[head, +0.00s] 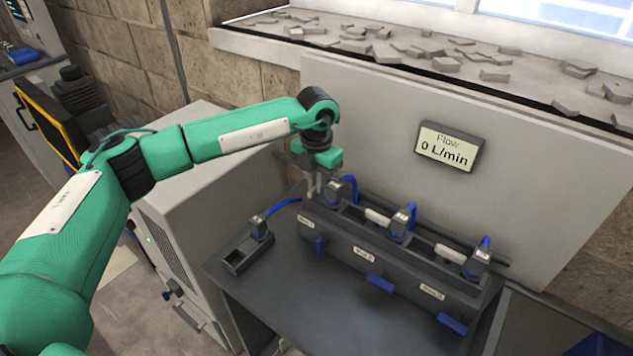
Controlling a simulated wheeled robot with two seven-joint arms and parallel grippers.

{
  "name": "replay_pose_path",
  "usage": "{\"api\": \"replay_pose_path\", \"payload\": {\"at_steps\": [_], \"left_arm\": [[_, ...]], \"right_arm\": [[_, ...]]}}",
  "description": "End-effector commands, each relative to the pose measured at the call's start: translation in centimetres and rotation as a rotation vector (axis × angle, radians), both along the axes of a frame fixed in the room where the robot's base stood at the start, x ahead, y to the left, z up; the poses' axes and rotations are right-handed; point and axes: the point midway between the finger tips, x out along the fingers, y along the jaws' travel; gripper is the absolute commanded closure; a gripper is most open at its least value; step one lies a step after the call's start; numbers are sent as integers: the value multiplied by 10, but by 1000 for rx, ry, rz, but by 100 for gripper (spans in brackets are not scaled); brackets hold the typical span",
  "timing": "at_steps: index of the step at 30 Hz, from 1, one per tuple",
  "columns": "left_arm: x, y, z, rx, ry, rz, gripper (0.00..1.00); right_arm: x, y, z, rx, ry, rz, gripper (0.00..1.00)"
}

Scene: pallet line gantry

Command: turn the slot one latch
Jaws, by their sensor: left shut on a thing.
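The dark rack (390,262) stands on the grey bench and has three labelled slots. Slot one is at its left end. A small blue latch (319,246) on the front there points up and down. The blue latches of slot two (379,284) and slot three (452,324) lie sideways. My left gripper (314,194) is over the top of slot one, behind and above its latch and apart from it. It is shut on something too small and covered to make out. My right gripper is not in view.
Plugs with blue hoses stand at slot one (341,190), slot two (402,222) and slot three (478,261). White cylinders (377,217) lie in slots two and three. A small tray (247,254) with another plug sits left. The flow display (449,147) reads 0 L/min.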

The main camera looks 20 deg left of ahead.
Motion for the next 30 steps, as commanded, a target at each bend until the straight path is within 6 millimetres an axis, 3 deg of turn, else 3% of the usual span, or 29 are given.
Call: {"api": "replay_pose_path", "payload": {"at_steps": [4,5,8,20,23,30], "left_arm": [[1,0,2,-1,-5,0,100],[1,0,2,-1,-5,0,86],[1,0,2,0,-4,1,66],[1,0,8,0,-3,1,66],[1,0,22,0,-5,1,66],[2,0,77,-1,-7,1,66]], "right_arm": [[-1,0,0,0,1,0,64],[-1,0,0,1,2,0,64],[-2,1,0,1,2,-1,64],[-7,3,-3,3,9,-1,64],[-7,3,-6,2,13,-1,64],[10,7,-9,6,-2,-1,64]]}}
